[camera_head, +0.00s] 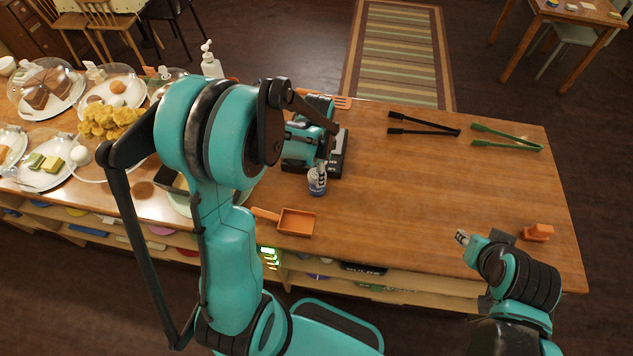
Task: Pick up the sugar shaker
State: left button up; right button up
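A small blue-and-white cylinder (317,188), which looks like the sugar shaker, stands upright on the wooden counter near the middle of the head view. My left arm arches over from the left, and its gripper (319,171) points down at the top of the cylinder. The grey fingertips seem to be at or around its upper part, which they partly hide. I cannot tell whether they are closed on it. My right gripper (462,237) is over the counter's front edge at the right, away from the cylinder. It looks empty, and its finger opening is too small to read.
An orange scoop-like tray (296,222) lies just in front of the cylinder. Black tongs (424,125) and green tongs (507,138) lie at the back right. An orange block (538,232) is at the right. Domed cakes (48,92) and plates crowd the left. The counter's middle right is clear.

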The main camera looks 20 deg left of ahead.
pick_arm(q)
jog(key=c, duration=0.4)
jog(key=shift+r, duration=0.1)
jog(key=shift+c, duration=0.2)
jog(key=shift+r+p, duration=0.55)
jog(key=shift+r, duration=0.15)
notch_tip(320, 180, up, 8)
jog(key=p, duration=0.5)
jog(key=shift+f, duration=0.25)
